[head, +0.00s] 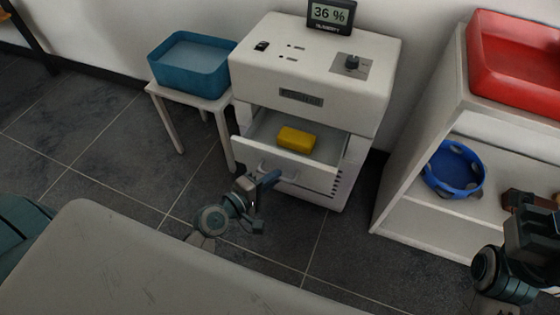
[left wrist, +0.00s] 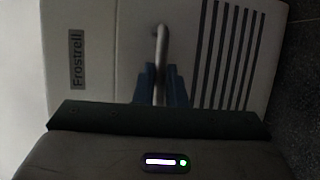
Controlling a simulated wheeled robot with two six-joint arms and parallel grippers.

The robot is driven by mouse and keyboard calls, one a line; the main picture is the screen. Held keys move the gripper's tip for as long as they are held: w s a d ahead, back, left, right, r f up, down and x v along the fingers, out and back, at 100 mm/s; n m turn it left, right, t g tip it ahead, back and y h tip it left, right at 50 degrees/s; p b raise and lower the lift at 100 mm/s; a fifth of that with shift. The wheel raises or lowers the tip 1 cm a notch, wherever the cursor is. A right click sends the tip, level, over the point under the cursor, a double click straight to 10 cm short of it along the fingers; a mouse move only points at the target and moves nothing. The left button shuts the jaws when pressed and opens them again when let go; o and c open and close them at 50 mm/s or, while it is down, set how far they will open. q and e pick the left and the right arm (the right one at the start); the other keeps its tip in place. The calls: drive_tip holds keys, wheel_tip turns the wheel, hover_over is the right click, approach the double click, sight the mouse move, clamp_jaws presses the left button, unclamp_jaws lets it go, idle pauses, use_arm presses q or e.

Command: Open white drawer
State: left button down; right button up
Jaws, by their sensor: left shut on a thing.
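The white drawer (head: 310,173) stands pulled out from the front of a white cabinet (head: 310,65), its inside visible from above. A yellow block (head: 296,139) lies in it. My left gripper (head: 267,180) is at the drawer's front, shut on its handle (head: 284,176). In the left wrist view the blue fingers (left wrist: 160,86) close around the pale bar handle (left wrist: 161,45), with a "Frostrell" label to the left and dark slots to the right. My right gripper (head: 535,232) is at the right edge, away from the drawer; its fingers cannot be made out.
A blue bin (head: 188,75) stands on a small white table left of the cabinet. A display reading 36 % (head: 331,15) is on top. A white shelf (head: 412,145) at right holds a red tray (head: 500,75) and a blue round thing (head: 452,181). Tiled floor is clear in front.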

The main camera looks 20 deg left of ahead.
use_arm(q)
drive_tip(key=shift+s, duration=2.15)
drive_tip(key=c, duration=1.5)
unclamp_jaws()
drive_tip(key=b+v, duration=0.1)
drive_tip(key=v, duration=0.9)
drive_tip(key=shift+s+a+b, duration=0.25)
drive_tip(key=shift+s+b, duration=0.1)
